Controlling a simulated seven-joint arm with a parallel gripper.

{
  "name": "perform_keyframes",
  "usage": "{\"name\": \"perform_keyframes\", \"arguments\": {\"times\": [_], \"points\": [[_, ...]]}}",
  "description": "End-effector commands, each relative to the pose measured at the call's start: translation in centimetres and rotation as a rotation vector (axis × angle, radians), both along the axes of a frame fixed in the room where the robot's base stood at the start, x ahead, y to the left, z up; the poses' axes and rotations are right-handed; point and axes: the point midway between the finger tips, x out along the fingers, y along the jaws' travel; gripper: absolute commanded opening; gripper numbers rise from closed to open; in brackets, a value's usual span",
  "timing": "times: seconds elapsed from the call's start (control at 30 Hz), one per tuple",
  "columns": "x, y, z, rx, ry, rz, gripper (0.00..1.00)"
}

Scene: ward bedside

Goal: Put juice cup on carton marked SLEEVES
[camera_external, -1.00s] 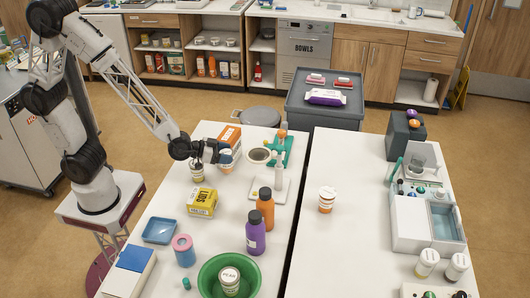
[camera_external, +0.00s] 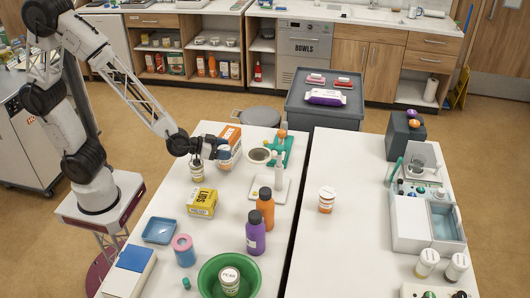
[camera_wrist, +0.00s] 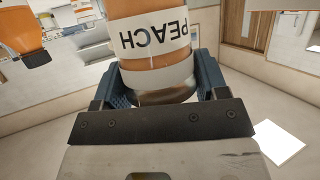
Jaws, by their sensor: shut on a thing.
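My gripper (camera_external: 222,154) is shut on an orange cup with a white label reading PEACH (camera_wrist: 155,40), seen between both fingers in the wrist view. A yellow carton (camera_external: 201,203), apparently marked LIDS, lies nearer on the same table.
A small labelled jar (camera_external: 197,172) stands left of my gripper. A dark-filled bowl (camera_external: 259,155) and green stand (camera_external: 283,148) are to the right. Orange (camera_external: 265,208) and purple (camera_external: 255,237) bottles stand nearer, with a green bowl (camera_external: 208,275). A gap separates the second table (camera_external: 335,250).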

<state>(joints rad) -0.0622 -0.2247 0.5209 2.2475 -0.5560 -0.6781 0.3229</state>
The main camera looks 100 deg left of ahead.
Motion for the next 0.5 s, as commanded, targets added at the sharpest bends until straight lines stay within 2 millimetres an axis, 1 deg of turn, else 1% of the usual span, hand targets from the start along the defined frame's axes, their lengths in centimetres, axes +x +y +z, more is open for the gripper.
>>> {"name": "perform_keyframes", "arguments": {"times": [0.17,0.27,0.37,0.5], "points": [[-1.7,1.5,1.9,0.0,-0.005,0.067,0.38],[-3.3,2.6,3.2,-0.002,-0.006,0.12,0.38],[-5.1,3.8,4.5,-0.002,-0.005,0.181,0.38],[-8.2,5.6,6.4,-0.002,-0.006,0.276,0.38]]}}
